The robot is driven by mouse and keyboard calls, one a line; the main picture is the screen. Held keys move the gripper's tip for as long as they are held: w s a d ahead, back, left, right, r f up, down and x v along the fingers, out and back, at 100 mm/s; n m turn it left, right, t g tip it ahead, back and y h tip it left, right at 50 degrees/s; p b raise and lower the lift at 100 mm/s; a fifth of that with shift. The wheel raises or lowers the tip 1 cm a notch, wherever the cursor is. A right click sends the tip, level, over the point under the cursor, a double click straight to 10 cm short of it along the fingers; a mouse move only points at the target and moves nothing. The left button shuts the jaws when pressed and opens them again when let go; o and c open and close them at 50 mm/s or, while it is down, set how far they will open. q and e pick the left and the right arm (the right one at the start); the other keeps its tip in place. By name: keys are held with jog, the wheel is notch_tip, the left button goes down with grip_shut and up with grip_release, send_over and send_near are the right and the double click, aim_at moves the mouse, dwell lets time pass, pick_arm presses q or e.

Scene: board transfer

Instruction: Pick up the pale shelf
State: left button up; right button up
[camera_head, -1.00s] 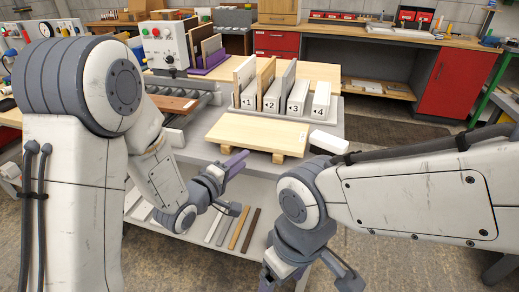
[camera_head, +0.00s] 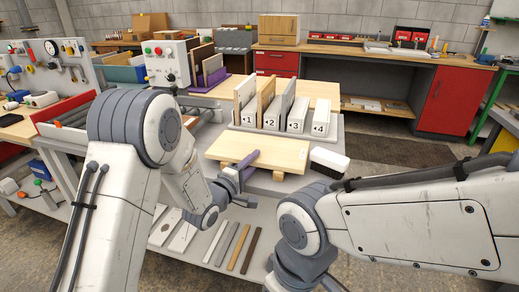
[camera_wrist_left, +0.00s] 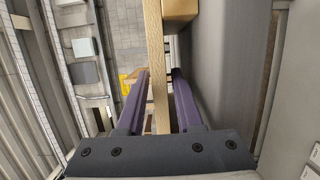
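The pale shelf (camera_head: 232,148) is a light wooden board lying flat on small wooden blocks at the front of the grey bench. My left gripper (camera_head: 247,168) is at its front edge, one purple finger above and one below. In the left wrist view the shelf's edge (camera_wrist_left: 155,50) runs between the two purple fingers (camera_wrist_left: 160,100), with gaps showing on both sides, so the gripper looks open around it.
Behind the shelf a rack (camera_head: 268,130) holds upright boards beside numbered white blocks. A black and white brush (camera_head: 328,160) lies to its right. Several strips (camera_head: 236,246) lie on the lower level. A control box (camera_head: 168,62) stands at the back left.

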pick_arm(q)
jog(key=shift+w+d, duration=0.25)
jog(key=shift+w, duration=0.2)
grip_shut()
jog(key=shift+r, duration=0.1)
jog(key=shift+r, duration=0.1)
